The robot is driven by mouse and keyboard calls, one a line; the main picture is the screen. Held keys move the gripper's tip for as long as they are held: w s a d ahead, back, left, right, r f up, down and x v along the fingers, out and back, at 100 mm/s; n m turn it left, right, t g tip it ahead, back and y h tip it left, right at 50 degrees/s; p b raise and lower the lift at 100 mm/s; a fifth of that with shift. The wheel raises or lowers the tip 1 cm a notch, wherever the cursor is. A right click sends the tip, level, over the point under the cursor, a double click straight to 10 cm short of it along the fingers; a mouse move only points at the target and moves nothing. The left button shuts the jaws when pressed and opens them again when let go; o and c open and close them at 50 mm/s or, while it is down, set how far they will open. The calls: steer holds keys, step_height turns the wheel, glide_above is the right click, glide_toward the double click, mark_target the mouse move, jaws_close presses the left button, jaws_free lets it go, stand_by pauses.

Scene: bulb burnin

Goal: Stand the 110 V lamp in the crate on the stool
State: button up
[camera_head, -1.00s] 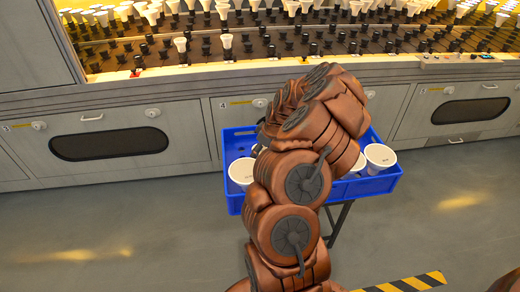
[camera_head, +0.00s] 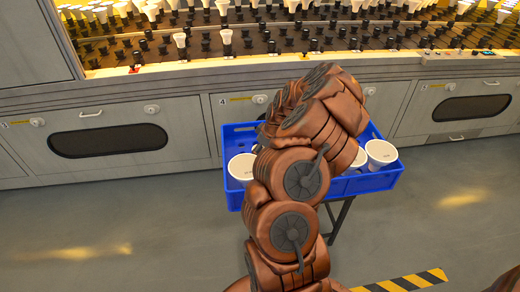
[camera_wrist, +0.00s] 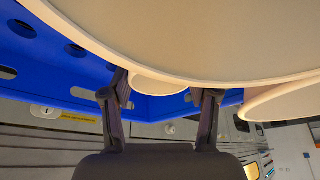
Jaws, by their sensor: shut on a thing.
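My gripper (camera_wrist: 164,92) is shut on a white lamp (camera_wrist: 205,38), whose broad pale round face fills the top of the wrist view. Its neck and any marking on it are hidden. In the head view my arm covers the gripper and the held lamp. The blue crate (camera_head: 369,184) stands on a stool (camera_head: 340,222), of which only dark legs show. White lamps stand in the crate: one at the left (camera_head: 242,168), one at the right (camera_head: 381,152), and others partly behind my arm. Their small print is unreadable, so I cannot tell which is the 110 V lamp.
Behind the crate is a long grey cabinet bench (camera_head: 180,95) with a rack of dark sockets and many white lamps on top. A yellow-black floor stripe (camera_head: 405,283) lies at the front. Grey floor is clear left and right of the stool.

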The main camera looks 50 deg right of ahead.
steer(key=shift+f+b, duration=0.3)
steer(key=shift+f, duration=0.3)
steer(key=o, duration=1.2)
steer(key=shift+o, duration=0.2)
step_height(320, 180, up, 10)
